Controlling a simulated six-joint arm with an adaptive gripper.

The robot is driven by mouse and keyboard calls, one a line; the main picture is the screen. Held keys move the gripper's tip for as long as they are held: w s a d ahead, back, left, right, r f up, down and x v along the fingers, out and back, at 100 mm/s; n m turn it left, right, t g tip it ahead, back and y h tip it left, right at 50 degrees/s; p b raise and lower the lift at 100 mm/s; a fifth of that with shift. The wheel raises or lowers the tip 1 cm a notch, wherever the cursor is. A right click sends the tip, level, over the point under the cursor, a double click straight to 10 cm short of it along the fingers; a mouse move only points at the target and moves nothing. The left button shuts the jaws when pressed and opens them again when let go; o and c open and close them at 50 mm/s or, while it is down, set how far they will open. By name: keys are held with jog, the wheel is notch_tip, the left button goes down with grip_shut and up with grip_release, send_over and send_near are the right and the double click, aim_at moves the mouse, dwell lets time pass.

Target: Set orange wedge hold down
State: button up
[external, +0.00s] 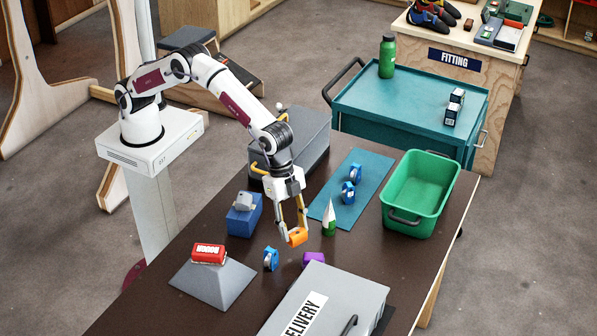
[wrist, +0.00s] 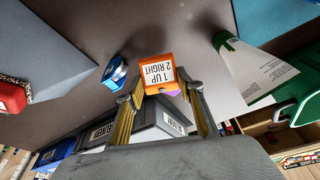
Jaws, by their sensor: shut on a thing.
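The orange wedge hold (external: 298,237) is between the fingertips of my gripper (external: 291,234), over the front middle of the dark brown table (external: 225,270). In the wrist view the orange wedge hold (wrist: 158,87) shows a white label reading "1 UP 2 RIGHT", and the gripper fingers (wrist: 160,100) press on its two sides. The gripper points down, shut on the hold. The hold looks low over the table; whether it touches the surface I cannot tell.

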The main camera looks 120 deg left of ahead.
aim_at(292, 231)
jog(key=shift+f, duration=0.1)
jog(key=shift+f, duration=2.4)
jog(key=shift+f, duration=0.15)
jog(key=o, duration=1.1)
jog(key=shift+v, duration=6.15)
